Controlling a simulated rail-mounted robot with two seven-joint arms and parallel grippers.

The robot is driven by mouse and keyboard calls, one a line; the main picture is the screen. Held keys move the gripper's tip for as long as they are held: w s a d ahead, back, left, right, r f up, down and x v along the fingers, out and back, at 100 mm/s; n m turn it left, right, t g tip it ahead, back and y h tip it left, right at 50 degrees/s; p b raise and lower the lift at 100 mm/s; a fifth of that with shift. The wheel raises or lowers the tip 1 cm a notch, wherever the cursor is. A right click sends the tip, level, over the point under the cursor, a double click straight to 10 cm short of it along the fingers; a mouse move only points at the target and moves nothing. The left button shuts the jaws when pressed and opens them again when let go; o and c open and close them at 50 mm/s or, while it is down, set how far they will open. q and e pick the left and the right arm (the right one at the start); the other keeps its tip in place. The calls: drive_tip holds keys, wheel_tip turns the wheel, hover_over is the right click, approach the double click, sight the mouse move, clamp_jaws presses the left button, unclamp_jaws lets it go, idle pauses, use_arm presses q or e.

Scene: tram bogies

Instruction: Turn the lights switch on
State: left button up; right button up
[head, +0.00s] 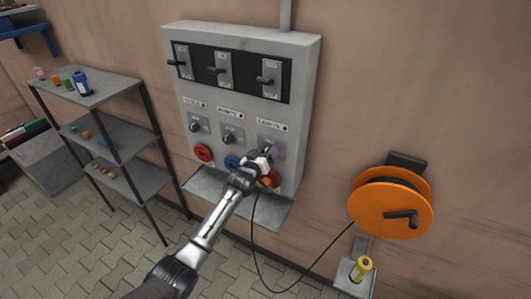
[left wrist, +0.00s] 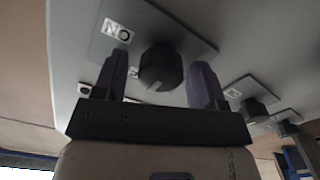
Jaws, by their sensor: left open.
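The lights switch is a dark round knob (left wrist: 161,67) on a grey plate, with a mark on its face. A plate label at its upper left in the left wrist view reads ON upside down. In the head view the LIGHTS plate (head: 277,144) is mostly visible, but my gripper hides the knob. My left gripper (head: 269,152) is at this plate, at the right of the panel. In the left wrist view its two purple fingers (left wrist: 160,72) are open, one on each side of the knob, with gaps showing. My right gripper is not in view.
The grey wall panel (head: 312,95) carries three levers above and two other knobs (head: 228,138) left of the lights plate. Red and blue round sockets and a ledge (head: 205,186) lie below. An orange cable reel (head: 375,208) is at right, a shelf (head: 110,88) at left.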

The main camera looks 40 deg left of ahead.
use_arm(q)
drive_tip(key=shift+w, duration=0.1)
drive_tip(key=shift+c, duration=0.5)
drive_tip(key=c, duration=0.8)
